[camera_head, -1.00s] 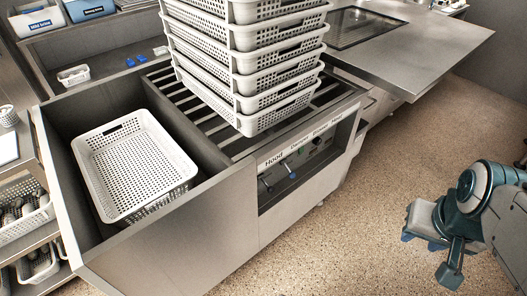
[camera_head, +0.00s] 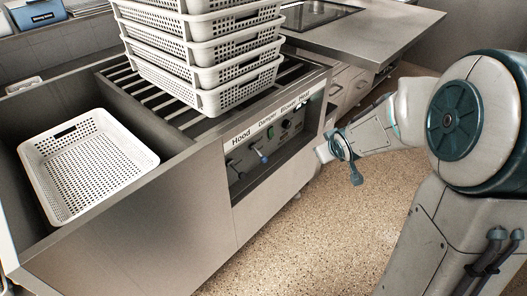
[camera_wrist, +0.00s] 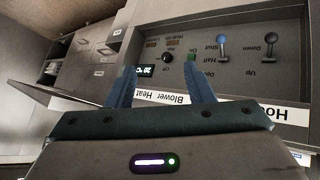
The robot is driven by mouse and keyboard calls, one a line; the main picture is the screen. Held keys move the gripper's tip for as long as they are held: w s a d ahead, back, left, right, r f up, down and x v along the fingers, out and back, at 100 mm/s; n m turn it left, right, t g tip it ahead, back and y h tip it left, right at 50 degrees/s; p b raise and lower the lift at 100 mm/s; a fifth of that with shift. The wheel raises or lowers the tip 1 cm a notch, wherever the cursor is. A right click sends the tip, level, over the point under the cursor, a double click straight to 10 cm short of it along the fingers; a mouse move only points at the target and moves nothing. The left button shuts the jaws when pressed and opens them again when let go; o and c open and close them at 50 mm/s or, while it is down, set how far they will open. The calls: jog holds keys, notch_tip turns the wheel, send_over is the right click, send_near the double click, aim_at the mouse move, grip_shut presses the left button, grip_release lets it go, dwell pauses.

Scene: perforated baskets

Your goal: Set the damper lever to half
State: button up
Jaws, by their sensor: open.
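The damper lever (camera_head: 262,158) is a short stem with a blue knob on the front control panel of the metal counter. In the wrist view, where the lettering is upside down, the blue knob of the damper lever (camera_wrist: 222,40) lies beside the word "Shut"; "Half" is printed nearer the stem's base. My gripper (camera_wrist: 160,66) is open and empty, its two fingers apart in front of the panel's blower and heat end. In the head view my gripper (camera_head: 322,152) is right of the panel, apart from the lever; its fingers are hard to make out.
The hood lever (camera_head: 233,165) stands left of the damper lever. A black knob (camera_wrist: 168,58) and a green switch (camera_wrist: 191,57) lie on the panel's other side. Stacked white baskets (camera_head: 235,50) rise above the panel. The floor (camera_head: 300,235) in front is clear.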

jog(key=w+a+f+n+t+y+b, duration=0.1)
jog(key=w+a+f+y+b, duration=0.1)
jog(key=w+f+b, duration=0.3)
jog(key=w+a+f+n+t+y+b, duration=0.1)
jog(key=w+a+f+n+y, duration=0.15)
jog(key=f, duration=0.55)
jog(key=n+t+y+b, duration=0.2)
jog(key=y+b, duration=0.5)
jog(key=y, duration=0.1)
send_near(266, 160)
jog(key=b+x, duration=0.3)
jog(key=x, duration=0.9)
jog(key=shift+w+a+f, duration=0.1)
jog(key=shift+w+a, duration=0.1)
jog(key=shift+a, duration=0.05)
grip_shut()
